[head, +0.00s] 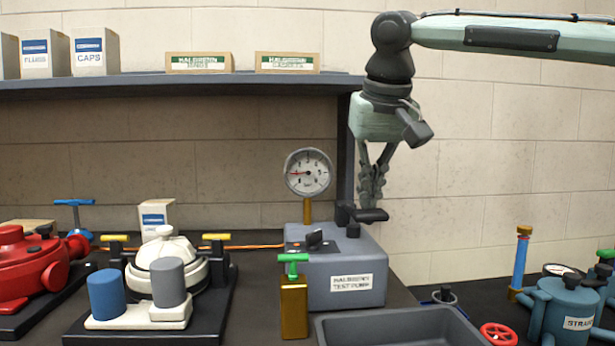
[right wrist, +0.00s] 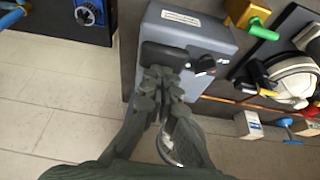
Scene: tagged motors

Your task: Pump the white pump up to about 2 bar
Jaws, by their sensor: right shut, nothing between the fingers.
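The white pump (head: 168,255) sits on a black base, with a blue cylinder and a grey cylinder at its front and yellow handles at its sides. A grey test pump box (head: 335,272) stands right of it, with a round gauge (head: 307,173) on a brass stem. The gauge's red needle points left; the exact value is too small to read. A black lever handle (head: 371,215) is on the box's right top. My right gripper (head: 372,197) is shut and empty, fingers down just above the handle. In the right wrist view its fingertips (right wrist: 166,82) overlap the handle's edge (right wrist: 165,56); contact is unclear.
An orange hose (head: 262,246) runs between the white pump and the box. A brass block with a green handle (head: 293,300) and a grey tray (head: 400,328) stand in front. A shelf (head: 180,84) hangs behind. A red pump (head: 30,265) is left, blue equipment (head: 568,305) right.

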